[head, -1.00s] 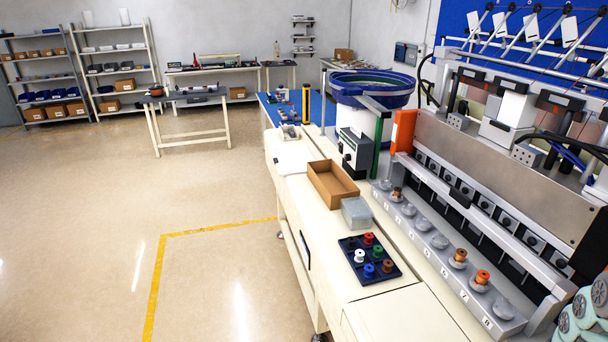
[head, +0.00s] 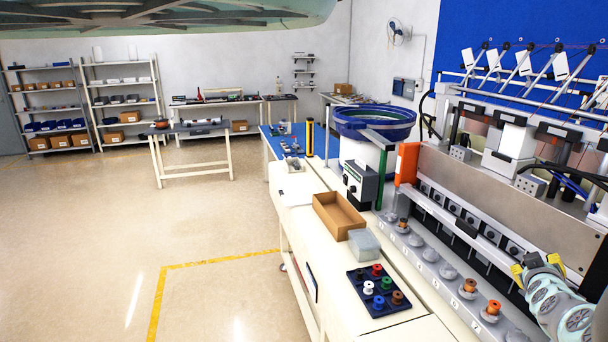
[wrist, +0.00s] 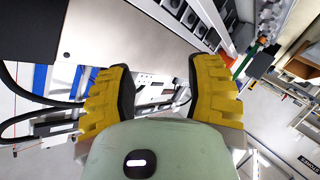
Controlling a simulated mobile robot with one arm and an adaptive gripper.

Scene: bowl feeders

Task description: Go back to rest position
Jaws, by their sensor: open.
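My gripper (head: 536,264) shows at the lower right in the head view, in front of the long machine (head: 520,215). Its two yellow fingers are apart, with nothing seen between them. In the wrist view the gripper (wrist: 161,90) is also open and empty, with machine parts behind the gap. It is apart from the row of grey seats (head: 431,255) along the machine's front. Orange-brown spools (head: 468,288) stand on some of these seats, to the left of the gripper.
A dark tray (head: 361,299) with several coloured spools lies on the bench, beside a cardboard box (head: 338,216) and a grey container (head: 364,243). A blue bowl feeder (head: 375,122) stands farther back. The floor at left is open, with yellow tape lines (head: 218,261).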

